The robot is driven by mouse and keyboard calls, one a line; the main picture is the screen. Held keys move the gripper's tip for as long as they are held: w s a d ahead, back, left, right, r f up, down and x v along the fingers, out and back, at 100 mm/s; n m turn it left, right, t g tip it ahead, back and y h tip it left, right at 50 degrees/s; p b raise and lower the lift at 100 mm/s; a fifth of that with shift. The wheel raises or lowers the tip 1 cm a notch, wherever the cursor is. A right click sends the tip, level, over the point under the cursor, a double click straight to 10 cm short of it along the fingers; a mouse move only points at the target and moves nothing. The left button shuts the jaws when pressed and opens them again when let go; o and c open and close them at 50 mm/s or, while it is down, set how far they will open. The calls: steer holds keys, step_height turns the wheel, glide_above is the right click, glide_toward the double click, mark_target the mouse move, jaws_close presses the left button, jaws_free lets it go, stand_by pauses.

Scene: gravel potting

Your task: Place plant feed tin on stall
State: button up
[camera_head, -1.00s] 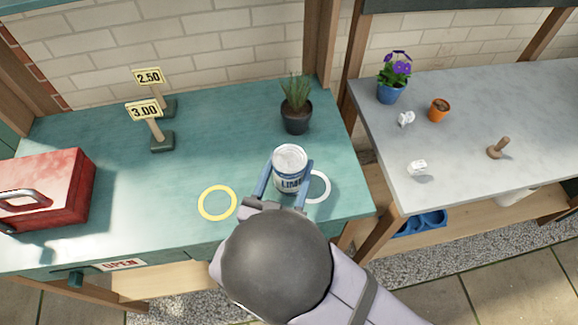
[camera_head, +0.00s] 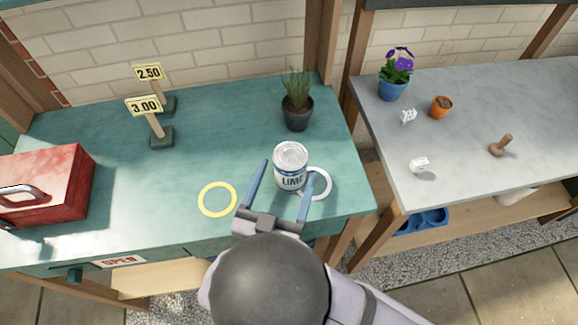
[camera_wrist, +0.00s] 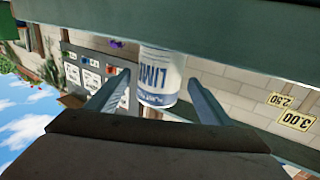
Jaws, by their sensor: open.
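The tin also shows between the fingers in the wrist view (camera_wrist: 158,75), upside down and beyond the palm. I see no contact between fingers and tin.
A yellow ring (camera_head: 217,199) lies left of the tin. A potted grass plant (camera_head: 297,112) stands behind it. Price signs (camera_head: 145,107) and a red box (camera_head: 45,187) are further left. A grey table (camera_head: 460,135) with small pots stands right, across a gap.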

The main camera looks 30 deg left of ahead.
steer(key=shift+v, duration=0.95)
step_height(320, 180, up, 7)
